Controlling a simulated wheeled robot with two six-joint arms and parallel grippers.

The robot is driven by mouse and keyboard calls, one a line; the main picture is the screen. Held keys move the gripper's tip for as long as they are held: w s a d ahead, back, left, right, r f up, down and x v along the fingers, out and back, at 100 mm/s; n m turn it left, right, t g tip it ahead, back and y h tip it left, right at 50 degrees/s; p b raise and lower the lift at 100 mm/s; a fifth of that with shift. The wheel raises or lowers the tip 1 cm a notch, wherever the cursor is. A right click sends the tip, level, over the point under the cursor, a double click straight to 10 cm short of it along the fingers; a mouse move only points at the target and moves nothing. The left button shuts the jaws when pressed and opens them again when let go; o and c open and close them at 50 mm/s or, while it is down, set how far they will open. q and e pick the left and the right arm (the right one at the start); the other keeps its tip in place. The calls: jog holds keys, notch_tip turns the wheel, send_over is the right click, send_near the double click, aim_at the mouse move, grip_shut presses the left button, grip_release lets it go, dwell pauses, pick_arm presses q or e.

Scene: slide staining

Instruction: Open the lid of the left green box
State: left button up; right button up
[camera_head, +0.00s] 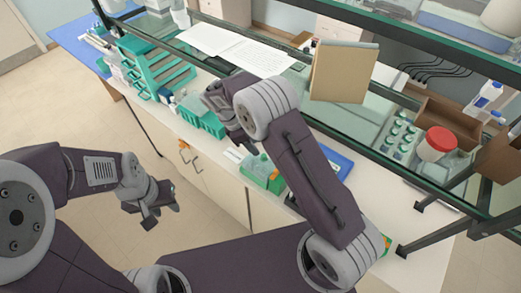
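A green box (203,121) sits near the front edge of the bench, left of a second green box (262,174). The lid state of the left box is too small to make out. My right gripper (228,117) is at the right end of the left green box and partly covers it. Its fingers are hard to make out, and I cannot tell whether they touch the box. My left gripper (158,212) hangs over the floor in front of the bench, with its fingers apart and nothing between them.
A teal rack (157,72) stands left of the left green box. White papers (235,48) lie behind it. A glass shelf with dark rails runs above the bench, holding a brown upright board (343,72). A red-capped jar (437,144) stands at right. A blue mat (330,160) lies behind my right arm.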

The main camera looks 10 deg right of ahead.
aim_at(263, 155)
jog(key=p+x, duration=0.1)
jog(key=x, duration=0.2)
jog(key=p+x, duration=0.1)
jog(key=x, duration=0.2)
jog(key=shift+w+d+f, duration=0.2)
jog(key=shift+f, duration=0.05)
jog(key=shift+s+d+f, duration=0.1)
jog(key=shift+s+f, duration=0.05)
jog(key=shift+f, duration=0.3)
grip_shut()
jog(key=shift+w+r, duration=0.1)
jog(key=shift+w, duration=0.1)
dwell(0.4)
